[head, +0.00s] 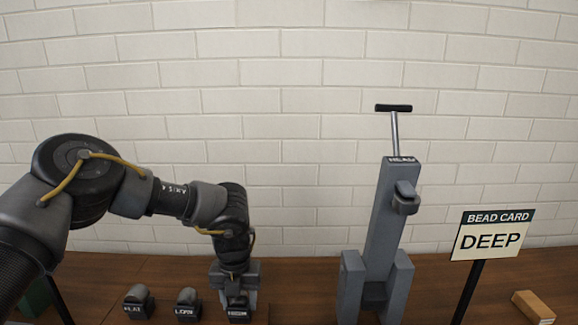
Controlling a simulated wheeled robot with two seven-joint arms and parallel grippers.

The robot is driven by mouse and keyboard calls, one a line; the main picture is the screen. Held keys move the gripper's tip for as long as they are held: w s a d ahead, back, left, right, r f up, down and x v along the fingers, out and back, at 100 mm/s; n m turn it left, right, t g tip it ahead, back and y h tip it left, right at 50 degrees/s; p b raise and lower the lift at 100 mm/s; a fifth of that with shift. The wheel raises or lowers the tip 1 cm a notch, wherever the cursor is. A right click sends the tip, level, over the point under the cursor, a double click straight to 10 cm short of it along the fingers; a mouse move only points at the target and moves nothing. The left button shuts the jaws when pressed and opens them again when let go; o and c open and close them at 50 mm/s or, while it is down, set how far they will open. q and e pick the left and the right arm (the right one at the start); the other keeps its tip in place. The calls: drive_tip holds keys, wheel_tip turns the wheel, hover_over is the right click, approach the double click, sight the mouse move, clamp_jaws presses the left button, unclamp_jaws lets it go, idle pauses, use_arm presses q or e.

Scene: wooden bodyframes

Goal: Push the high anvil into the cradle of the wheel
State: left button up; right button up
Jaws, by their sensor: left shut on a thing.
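The high anvil (238,314) is a small dark grey block with a label that seems to read HIGH, low at the bottom edge of the head view. My left gripper (236,285) points down over it and is shut on it, hiding its upper part. I cannot tell whether the anvil still touches the table. The wheel (382,225) is a tall grey frame to the right, with a T-handle (394,108) on top and a rounded upper wheel (405,197) on its front. The cradle (374,295) seems to be the dark gap between two grey blocks at its base. My right gripper is not in view.
Two similar anvils, apparently labelled flat (138,302) and low (187,304), stand left of my gripper on the brown wooden table (300,275). A sign reading BEAD CARD, DEEP (487,237) stands at right. Table between gripper and wheel is clear.

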use_arm(q)
drive_tip(key=c, duration=0.3)
drive_tip(key=shift+w+r+p, duration=0.1)
drive_tip(key=shift+r+p, duration=1.05)
drive_tip(key=shift+r, duration=0.25)
drive_tip(key=shift+r+p, duration=1.3)
drive_tip(key=shift+r, duration=0.35)
